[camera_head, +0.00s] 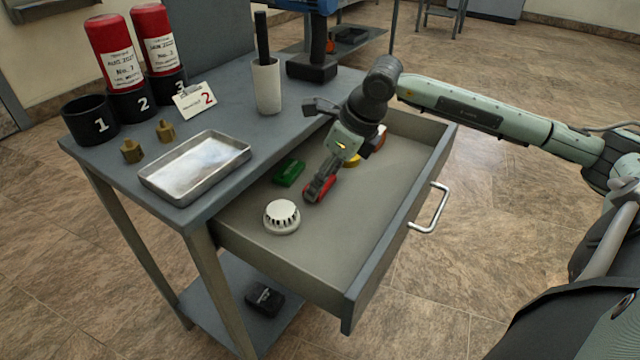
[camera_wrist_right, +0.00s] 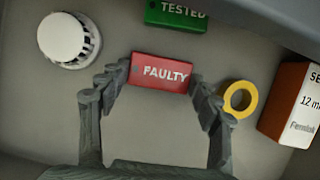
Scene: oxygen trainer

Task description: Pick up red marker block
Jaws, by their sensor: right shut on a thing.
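The red marker block (camera_wrist_right: 161,72), labelled FAULTY, sits between the fingertips of my right gripper (camera_wrist_right: 160,82) in the right wrist view. The gripper is shut on the block's two ends. In the head view my right gripper (camera_head: 318,188) reaches down into the open drawer, and the red block (camera_head: 323,188) shows at its fingertips, partly hidden by them. I cannot tell whether the block touches the drawer floor. My left gripper is not in view.
The open drawer (camera_head: 392,215) also holds a green TESTED block (camera_head: 289,172), a white detector (camera_head: 282,216), a yellow ring (camera_wrist_right: 240,97) and an orange-and-white box (camera_wrist_right: 294,105). On the tabletop are a metal tray (camera_head: 195,170) and red cylinders (camera_head: 108,50) in black cups.

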